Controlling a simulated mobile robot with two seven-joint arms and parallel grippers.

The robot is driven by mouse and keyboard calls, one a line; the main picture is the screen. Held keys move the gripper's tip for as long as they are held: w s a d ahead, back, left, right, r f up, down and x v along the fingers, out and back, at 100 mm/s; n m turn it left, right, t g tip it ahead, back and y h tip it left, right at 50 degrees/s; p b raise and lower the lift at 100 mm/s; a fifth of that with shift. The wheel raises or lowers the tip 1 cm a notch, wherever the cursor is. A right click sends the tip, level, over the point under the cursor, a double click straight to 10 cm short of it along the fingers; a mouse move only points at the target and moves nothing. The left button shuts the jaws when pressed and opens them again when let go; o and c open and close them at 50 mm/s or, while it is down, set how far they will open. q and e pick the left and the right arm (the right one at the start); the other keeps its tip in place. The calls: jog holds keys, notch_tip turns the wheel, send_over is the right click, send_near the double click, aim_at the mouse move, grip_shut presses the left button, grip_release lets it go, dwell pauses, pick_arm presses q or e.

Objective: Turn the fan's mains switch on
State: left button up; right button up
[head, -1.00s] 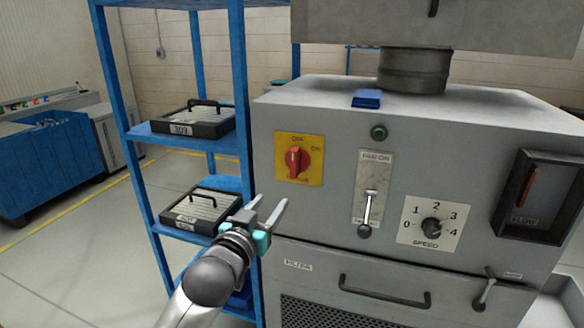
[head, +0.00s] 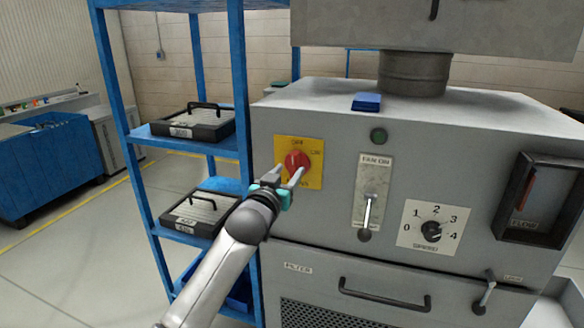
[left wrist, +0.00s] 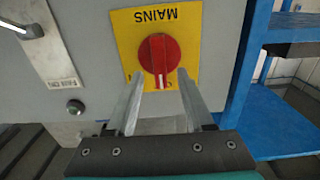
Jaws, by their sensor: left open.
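The mains switch is a red rotary knob (head: 297,160) on a yellow plate (head: 313,178) at the left of the grey machine's front. In the head view the plate reads OFF at the top and ON at the right, and the knob's pointer is upright, toward OFF. My left gripper (head: 288,175) is open, with its fingertips at the lower part of the knob. In the left wrist view the knob (left wrist: 159,53) appears upside down, just beyond and between the two open fingertips (left wrist: 159,78). I cannot tell whether they touch it. My right gripper is not in view.
A fan lever (head: 367,210) on a FAN ON plate and a speed dial (head: 432,231) sit right of the switch. A dark green lamp (head: 379,136) is above. A blue shelf rack (head: 240,90) with filter cases stands close on the left.

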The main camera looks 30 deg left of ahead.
aim_at(293, 167)
pick_arm(q)
jog(key=shift+x, duration=1.65)
grip_shut()
